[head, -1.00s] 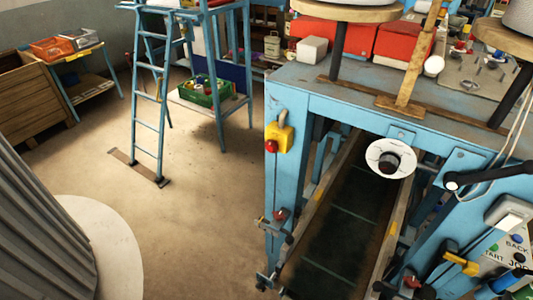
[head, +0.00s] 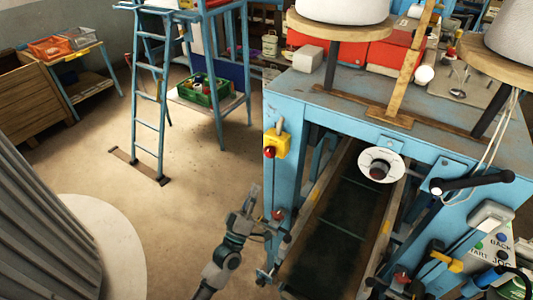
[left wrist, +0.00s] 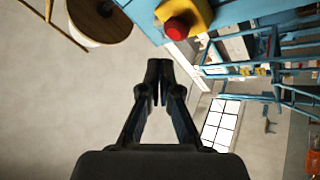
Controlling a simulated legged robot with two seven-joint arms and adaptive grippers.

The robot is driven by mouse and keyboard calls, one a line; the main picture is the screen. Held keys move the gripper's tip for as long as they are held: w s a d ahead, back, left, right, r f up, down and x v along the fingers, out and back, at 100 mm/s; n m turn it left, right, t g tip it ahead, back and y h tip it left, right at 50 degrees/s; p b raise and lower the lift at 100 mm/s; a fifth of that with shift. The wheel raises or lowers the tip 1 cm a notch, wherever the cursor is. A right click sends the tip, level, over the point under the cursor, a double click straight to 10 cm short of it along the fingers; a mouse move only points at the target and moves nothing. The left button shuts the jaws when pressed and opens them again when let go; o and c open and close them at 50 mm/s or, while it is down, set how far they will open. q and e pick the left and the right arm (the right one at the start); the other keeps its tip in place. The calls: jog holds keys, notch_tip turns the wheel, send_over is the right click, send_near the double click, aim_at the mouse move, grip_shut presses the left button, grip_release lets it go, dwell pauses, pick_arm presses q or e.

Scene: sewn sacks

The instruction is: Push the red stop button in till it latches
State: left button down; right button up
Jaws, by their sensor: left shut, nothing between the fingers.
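The red stop button (head: 270,152) sticks out of a yellow box (head: 280,144) on the blue corner post of the machine. It stands out and shows unobstructed in the head view. My left gripper (head: 254,192) is below and slightly left of it, apart from it, pointing upward with fingers together and empty. In the left wrist view the red button (left wrist: 178,28) and its yellow housing (left wrist: 200,12) are at the top, beyond and right of the shut fingertips (left wrist: 158,68). My right gripper is not in view.
The blue machine frame (head: 345,125) stands right of my left arm, with a dark conveyor belt (head: 335,225) inside. Another red knob (head: 277,215) is lower on the post, close to my gripper. Open floor (head: 190,210) lies left; a blue ladder (head: 148,90) stands behind.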

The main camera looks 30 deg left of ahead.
aim_at(270, 151)
pick_arm(q)
jog(key=r+n+y, duration=0.1)
jog(key=s+a+r+n+t+y, duration=0.1)
jog(key=r, duration=0.1)
jog(key=a+r+n+y, duration=0.1)
jog(key=shift+s+a+r+n+t, duration=0.1)
jog(key=shift+s+r+n+t, duration=0.2)
jog(key=shift+s+r+t, duration=0.1)
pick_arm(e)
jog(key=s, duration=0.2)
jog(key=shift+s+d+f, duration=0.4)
pick_arm(q)
jog(key=shift+w, duration=0.15)
jog(key=w+b, duration=0.1)
jog(key=w, duration=0.7)
jog(key=shift+w+d, duration=0.25)
jog(key=shift+d, duration=0.1)
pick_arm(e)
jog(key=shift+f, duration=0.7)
pick_arm(q)
jog(key=shift+w, duration=0.15)
jog(key=shift+w, duration=0.25)
